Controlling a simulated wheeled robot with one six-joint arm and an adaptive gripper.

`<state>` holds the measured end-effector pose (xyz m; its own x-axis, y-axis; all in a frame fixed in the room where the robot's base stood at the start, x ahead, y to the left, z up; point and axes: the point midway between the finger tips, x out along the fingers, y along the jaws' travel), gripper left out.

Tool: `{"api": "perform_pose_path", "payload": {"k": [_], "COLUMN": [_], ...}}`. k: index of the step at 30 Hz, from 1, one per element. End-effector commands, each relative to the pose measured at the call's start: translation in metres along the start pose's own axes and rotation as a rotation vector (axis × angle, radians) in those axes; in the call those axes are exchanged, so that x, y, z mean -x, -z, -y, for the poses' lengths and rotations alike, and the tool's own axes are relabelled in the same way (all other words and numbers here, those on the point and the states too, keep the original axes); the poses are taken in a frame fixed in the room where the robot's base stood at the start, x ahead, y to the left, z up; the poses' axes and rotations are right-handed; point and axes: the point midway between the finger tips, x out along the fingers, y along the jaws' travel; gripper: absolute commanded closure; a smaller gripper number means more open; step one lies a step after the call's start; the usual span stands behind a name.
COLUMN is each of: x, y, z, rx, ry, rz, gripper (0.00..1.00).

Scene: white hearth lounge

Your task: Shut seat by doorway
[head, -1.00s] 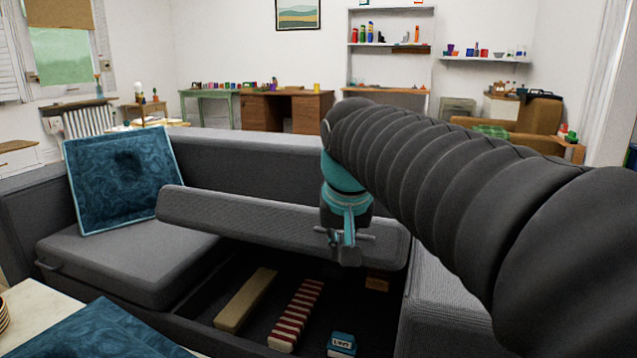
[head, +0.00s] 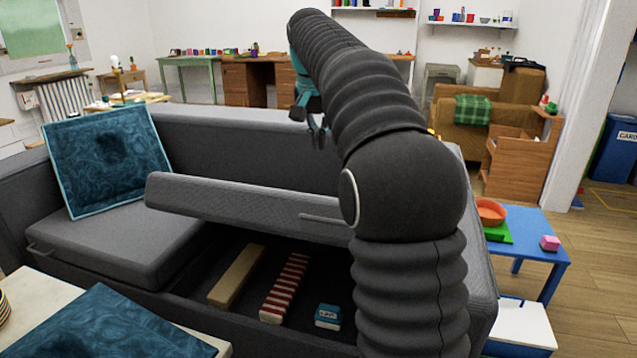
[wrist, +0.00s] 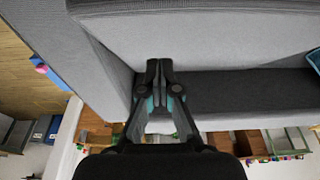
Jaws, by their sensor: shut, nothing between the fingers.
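The grey sofa's seat by the doorway (head: 240,205) stands raised and tilted in the head view, with a thin handle (head: 320,219) on its front edge. Dark storage space shows open beneath it. The doorway (head: 606,110) is at the right. My gripper (head: 316,138) is shut and empty, above and behind the raised seat, near the top of the backrest (head: 250,140). My arm hides the right end of the seat. In the wrist view my gripper (wrist: 158,64) is shut in front of grey upholstery; I cannot tell whether it touches.
A beige block (head: 237,276), a red-and-white striped thing (head: 286,288) and a blue-and-white box (head: 328,316) lie in the storage space. A teal cushion (head: 108,158) leans on the left seat. A blue table (head: 535,232) stands right of the sofa, with free floor beyond.

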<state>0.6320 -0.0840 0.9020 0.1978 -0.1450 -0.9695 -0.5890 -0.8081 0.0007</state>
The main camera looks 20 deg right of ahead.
Motion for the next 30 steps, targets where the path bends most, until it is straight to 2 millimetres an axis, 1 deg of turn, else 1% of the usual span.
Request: {"api": "perform_pose_path", "payload": {"k": [6, 13, 18, 21, 30], "x": [-0.042, -0.085, -0.099, -0.105, -0.110], "y": [-0.001, -0.001, -0.018, -0.024, -0.029], "z": [-0.001, 0.000, 0.000, 0.000, 0.000], "rx": [0.000, 0.001, 0.002, 0.002, 0.001], "ry": [-0.001, -0.001, 0.001, 0.001, 0.001], "rz": [0.002, 0.002, 0.001, 0.000, -0.001], "gripper": [1.00, 1.00, 1.00, 1.00, 1.00]}}
